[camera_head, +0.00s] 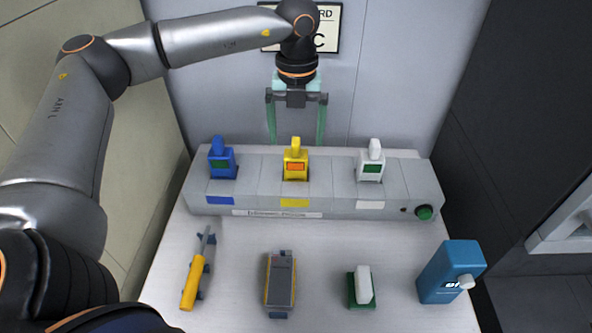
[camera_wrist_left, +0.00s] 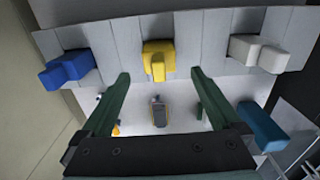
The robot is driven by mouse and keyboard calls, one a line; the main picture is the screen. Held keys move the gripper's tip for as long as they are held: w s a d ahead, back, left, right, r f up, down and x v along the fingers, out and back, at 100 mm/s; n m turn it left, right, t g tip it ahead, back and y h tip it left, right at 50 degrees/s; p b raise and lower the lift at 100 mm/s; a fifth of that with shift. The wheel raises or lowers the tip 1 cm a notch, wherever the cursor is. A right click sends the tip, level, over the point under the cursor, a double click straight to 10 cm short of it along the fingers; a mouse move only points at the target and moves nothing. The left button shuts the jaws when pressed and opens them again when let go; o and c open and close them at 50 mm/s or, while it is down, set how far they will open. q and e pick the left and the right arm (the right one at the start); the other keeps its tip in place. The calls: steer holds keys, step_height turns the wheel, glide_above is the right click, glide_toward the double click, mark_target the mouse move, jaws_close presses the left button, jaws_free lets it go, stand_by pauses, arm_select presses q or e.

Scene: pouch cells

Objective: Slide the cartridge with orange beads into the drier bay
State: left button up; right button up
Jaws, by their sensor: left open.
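The yellow cartridge (camera_head: 295,172) with an orange window stands upright in the middle slot of the long grey drier block (camera_head: 255,196), above a yellow label. I cannot tell how deep it sits. It also shows in the left wrist view (camera_wrist_left: 158,57). My left gripper (camera_head: 296,132) points down just above and behind the cartridge, its green fingers open and empty. In the left wrist view the fingertips (camera_wrist_left: 159,76) lie on either side of the cartridge's line, apart from it. My right gripper is not in view.
A blue cartridge (camera_head: 221,160) and a white cartridge (camera_head: 371,164), both with green windows, stand in side slots. A wall stands behind.

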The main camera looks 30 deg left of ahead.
mark_target(296, 157)
arm_select(q)
step_height(296, 157, down, 7)
steer(key=shift+w+a+f, duration=0.1)
steer(key=shift+a+f, duration=0.05)
stand_by(0.4)
steer(key=shift+c, duration=0.4)
jaws_close()
